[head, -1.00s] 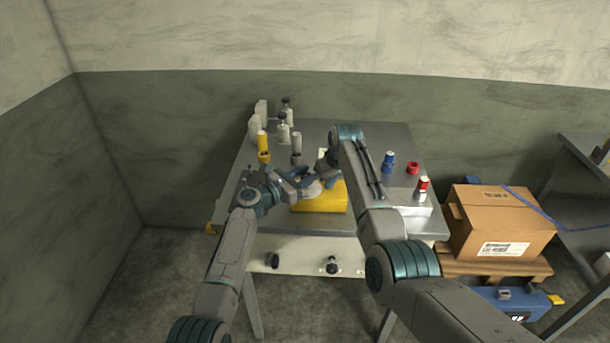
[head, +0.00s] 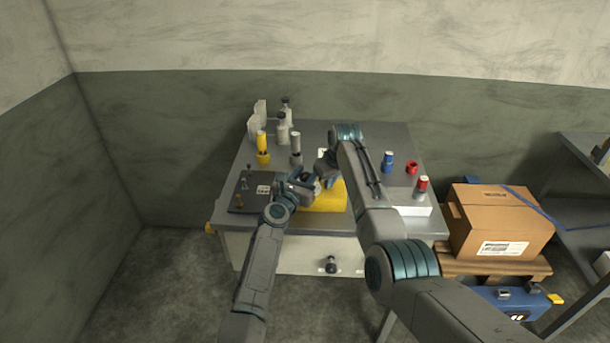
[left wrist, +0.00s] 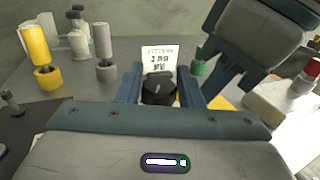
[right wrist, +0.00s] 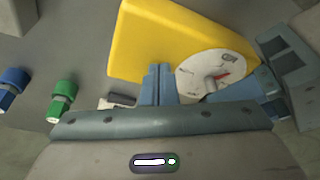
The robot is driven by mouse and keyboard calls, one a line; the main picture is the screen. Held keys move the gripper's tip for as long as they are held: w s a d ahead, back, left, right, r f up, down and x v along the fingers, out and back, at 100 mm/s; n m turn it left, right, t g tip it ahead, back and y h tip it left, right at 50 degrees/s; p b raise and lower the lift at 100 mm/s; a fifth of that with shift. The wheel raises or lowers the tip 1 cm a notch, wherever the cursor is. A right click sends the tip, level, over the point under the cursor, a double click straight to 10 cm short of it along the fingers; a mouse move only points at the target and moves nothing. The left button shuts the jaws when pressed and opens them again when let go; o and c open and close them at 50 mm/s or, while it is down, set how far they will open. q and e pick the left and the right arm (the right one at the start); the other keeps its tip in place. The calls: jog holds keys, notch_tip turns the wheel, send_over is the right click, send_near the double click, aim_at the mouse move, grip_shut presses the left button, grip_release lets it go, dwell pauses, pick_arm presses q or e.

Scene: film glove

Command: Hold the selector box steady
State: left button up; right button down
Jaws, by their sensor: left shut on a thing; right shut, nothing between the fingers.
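The yellow selector box (head: 328,197) stands on the grey table in the head view, partly hidden by my arms. In the right wrist view the yellow box (right wrist: 165,40) shows a white dial face (right wrist: 205,68) with a red mark. My left gripper (left wrist: 160,88) is shut on a black knob (left wrist: 158,90) in the left wrist view; it also shows at the left of the box in the head view (head: 303,184). My right gripper (right wrist: 160,85) is shut and empty close beside the box; whether it touches is unclear.
A dark mat (head: 240,203) lies at the left. Yellow (head: 263,148) and grey (head: 296,148) cylinders and bottles (head: 283,130) stand behind. Blue (head: 388,160) and red (head: 412,168) parts and a white block (head: 410,210) lie right. A cardboard box (head: 500,220) stands beside the table.

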pick_arm(q)
jog(key=shift+d+f, duration=0.1)
jog(key=shift+f, duration=0.05)
jog(key=o, duration=1)
jog(key=shift+c, duration=0.2)
jog(key=v, duration=1.2)
jog(key=shift+s, duration=0.2)
